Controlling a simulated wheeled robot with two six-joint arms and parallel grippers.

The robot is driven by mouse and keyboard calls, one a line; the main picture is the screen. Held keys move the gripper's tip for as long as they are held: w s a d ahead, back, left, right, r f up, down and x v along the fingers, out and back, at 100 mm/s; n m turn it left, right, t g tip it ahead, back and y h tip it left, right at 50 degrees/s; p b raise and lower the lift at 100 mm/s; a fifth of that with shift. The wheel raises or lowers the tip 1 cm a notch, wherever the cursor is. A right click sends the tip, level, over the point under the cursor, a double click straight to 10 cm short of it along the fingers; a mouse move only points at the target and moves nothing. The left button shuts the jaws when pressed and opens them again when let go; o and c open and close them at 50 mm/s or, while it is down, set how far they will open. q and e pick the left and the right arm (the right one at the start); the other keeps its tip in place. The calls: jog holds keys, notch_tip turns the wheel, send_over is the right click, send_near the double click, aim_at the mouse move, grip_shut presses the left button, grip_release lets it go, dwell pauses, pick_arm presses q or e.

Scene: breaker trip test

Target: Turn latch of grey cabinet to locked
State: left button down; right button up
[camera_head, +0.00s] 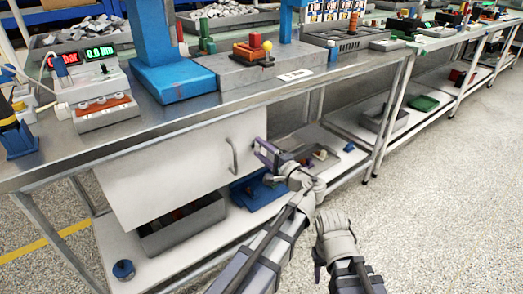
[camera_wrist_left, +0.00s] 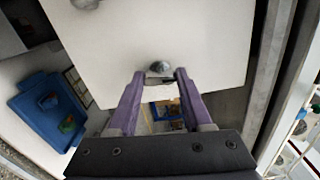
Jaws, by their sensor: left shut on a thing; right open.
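The grey cabinet shows as a pale door panel (camera_head: 165,165) under the workbench, with a curved handle (camera_head: 232,156) near its right edge. My left gripper (camera_head: 264,152) is at that right edge, beside the handle. In the left wrist view, its purple fingers (camera_wrist_left: 160,77) are shut on a small grey latch (camera_wrist_left: 159,67) at the panel's edge. The fingers partly hide the latch, and I cannot tell its turned position. My right gripper (camera_head: 318,262) is open and empty, low over the floor, apart from the cabinet.
The workbench top (camera_head: 60,158) overhangs the door. A grey bin (camera_head: 183,226) and a blue object (camera_head: 254,192) sit on the lower shelf. A bench leg (camera_head: 385,115) stands to the right. The floor at right is clear.

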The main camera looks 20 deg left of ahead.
pick_arm(q)
jog(key=shift+n, duration=0.6)
jog(key=shift+c, duration=1.6)
grip_release()
jog(key=shift+s+d, duration=0.1)
